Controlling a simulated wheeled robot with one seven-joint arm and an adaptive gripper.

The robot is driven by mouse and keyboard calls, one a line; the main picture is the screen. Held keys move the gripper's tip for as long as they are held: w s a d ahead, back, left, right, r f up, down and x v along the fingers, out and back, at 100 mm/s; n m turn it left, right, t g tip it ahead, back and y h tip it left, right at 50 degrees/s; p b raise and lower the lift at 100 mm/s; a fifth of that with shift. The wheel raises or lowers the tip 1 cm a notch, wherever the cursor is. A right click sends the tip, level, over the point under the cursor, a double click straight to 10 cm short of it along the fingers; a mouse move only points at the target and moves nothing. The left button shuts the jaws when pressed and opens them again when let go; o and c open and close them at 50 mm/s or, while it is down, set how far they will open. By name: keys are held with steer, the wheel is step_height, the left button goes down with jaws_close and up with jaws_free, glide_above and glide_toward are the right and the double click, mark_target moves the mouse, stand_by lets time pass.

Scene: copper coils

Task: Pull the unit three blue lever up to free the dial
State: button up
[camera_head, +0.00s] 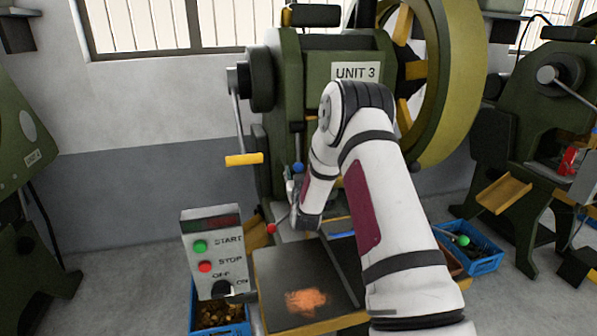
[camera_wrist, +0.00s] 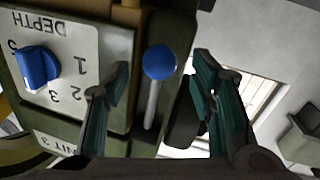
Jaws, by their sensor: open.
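The blue lever shows in the wrist view as a blue ball knob (camera_wrist: 160,62) on a thin grey rod. In the head view its blue knob (camera_head: 298,168) is just left of my arm. My gripper (camera_wrist: 160,85) is open in the wrist view, with one finger on each side of the lever and the knob between them, without visible grip. In the head view my gripper is mostly hidden behind my arm. The blue dial (camera_wrist: 37,67) sits on a white DEPTH plate (camera_wrist: 85,45) with numbers, left of the lever. The Unit 3 machine (camera_head: 290,80) is green with a large wheel.
A control box (camera_head: 210,245) with start and stop buttons stands front left. A yellow-handled crank (camera_head: 244,159) projects left of the machine. Blue crates (camera_head: 480,262) stand on the floor. Another green machine (camera_head: 545,110) is at right.

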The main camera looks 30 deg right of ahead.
steer(key=shift+x, duration=0.95)
jaws_close()
steer(key=shift+s, duration=0.1)
